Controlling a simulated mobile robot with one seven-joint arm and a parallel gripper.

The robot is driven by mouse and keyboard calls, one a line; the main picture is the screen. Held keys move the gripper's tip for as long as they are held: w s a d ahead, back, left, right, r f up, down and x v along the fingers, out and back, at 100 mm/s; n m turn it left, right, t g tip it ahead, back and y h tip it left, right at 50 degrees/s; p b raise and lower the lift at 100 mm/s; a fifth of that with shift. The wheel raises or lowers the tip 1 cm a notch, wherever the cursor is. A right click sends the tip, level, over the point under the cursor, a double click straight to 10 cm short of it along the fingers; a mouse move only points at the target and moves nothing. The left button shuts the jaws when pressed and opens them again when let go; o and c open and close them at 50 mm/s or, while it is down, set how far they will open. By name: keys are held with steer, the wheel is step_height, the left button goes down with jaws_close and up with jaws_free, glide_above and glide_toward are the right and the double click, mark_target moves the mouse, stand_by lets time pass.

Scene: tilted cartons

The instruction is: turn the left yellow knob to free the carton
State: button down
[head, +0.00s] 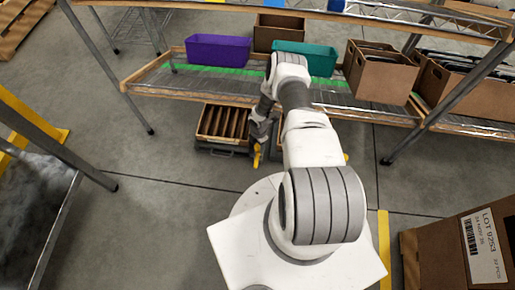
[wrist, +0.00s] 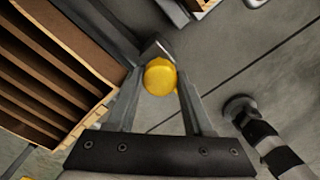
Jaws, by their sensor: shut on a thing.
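The left yellow knob (head: 257,157) is low in front of the rack, at the right of the tilted carton's holder. In the wrist view the yellow knob (wrist: 160,77) sits between my two fingers, and my gripper (wrist: 162,82) is shut on it. In the head view my gripper (head: 262,138) reaches down to the knob, partly hidden by my wrist. The brown carton (head: 222,124) with several inner dividers sits tilted in a dark holder (head: 221,152) below the shelf. The carton (wrist: 55,70) fills the left of the wrist view.
A purple bin (head: 218,50), a teal bin (head: 312,58) and brown cartons (head: 380,72) stand on the shelf above. Another yellow piece (head: 346,157) shows right of my arm. A labelled box (head: 455,250) is at the lower right. Open floor lies left.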

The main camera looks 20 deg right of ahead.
steer(key=shift+n, duration=0.4)
steer(key=shift+c, duration=1.4)
jaws_free()
step_height(320, 180, up, 17)
steer(key=p, duration=0.6)
steer(key=shift+r+p, duration=0.2)
steer(key=shift+p, duration=0.2)
